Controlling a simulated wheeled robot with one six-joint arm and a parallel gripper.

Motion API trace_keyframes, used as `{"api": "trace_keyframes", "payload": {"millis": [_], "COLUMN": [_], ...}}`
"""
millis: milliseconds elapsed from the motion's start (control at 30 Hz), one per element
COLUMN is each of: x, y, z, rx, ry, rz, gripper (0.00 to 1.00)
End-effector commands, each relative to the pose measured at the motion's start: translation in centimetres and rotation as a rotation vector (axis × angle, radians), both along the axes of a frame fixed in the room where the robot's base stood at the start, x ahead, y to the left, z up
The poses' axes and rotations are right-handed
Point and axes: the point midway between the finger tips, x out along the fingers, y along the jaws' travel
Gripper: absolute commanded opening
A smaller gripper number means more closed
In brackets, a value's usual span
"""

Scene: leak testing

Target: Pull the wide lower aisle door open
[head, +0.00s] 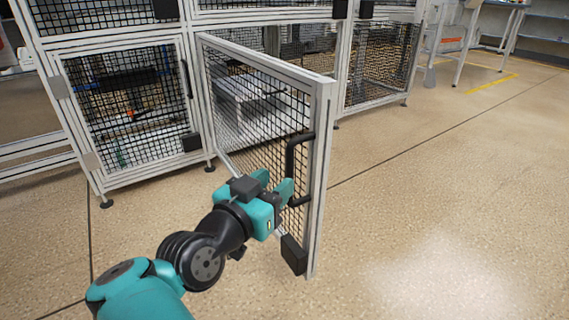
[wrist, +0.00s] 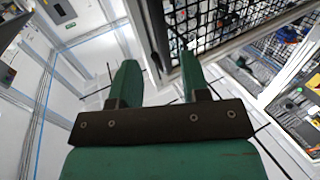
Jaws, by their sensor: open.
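The wide lower aisle door (head: 318,190) is a light aluminium frame with black mesh. It stands swung well out from the cell into the aisle, hinged at its left side in the head view. Its black handle (head: 291,155) is on the free edge. My gripper (head: 279,187) is open beside the lower part of the handle, on the door's left face as seen. In the wrist view my gripper (wrist: 158,80) has its two green fingers apart, with a dark bar, likely the handle, ahead between them. Whether a finger touches the handle cannot be told.
A closed mesh panel (head: 125,100) stands left of the opening, and another mesh section (head: 378,62) stands right of it. Inside the opening is a light shelf or bench (head: 245,90). The floor (head: 440,190) right of the door is clear.

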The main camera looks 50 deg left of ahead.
Motion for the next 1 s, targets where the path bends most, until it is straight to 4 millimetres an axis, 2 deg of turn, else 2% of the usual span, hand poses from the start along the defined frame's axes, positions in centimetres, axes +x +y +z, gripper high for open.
{"api": "trace_keyframes", "payload": {"millis": [133,400,467,567,600,667,767,800,867,900,967,1000], "x": [-1.3,-1.5,-1.4,0.1,1.4,4.0,9.8,12.6,16.9,19.3,21.6,22.7], "y": [-0.4,-0.5,-0.5,-0.9,-1.4,-2.3,-4.4,-5.9,-9.2,-11.7,-15.5,-18.3], "z": [0.1,-0.1,-0.1,0.6,1.1,2.3,4.8,6.0,7.9,9.0,10.6,11.5], "rx": [-0.002,-0.001,-0.001,-0.015,-0.027,-0.055,-0.118,-0.148,-0.199,-0.232,-0.272,-0.298], "ry": [0.000,0.000,0.001,0.008,0.015,0.040,0.139,0.192,0.286,0.360,0.476,0.553], "rz": [0.000,-0.001,-0.002,-0.021,-0.038,-0.065,-0.091,-0.105,-0.124,-0.126,-0.106,-0.091], "gripper": [0.42,0.42,0.31,0.08,0.00,0.00,0.00,0.00,0.00,0.00,0.00,0.00]}}
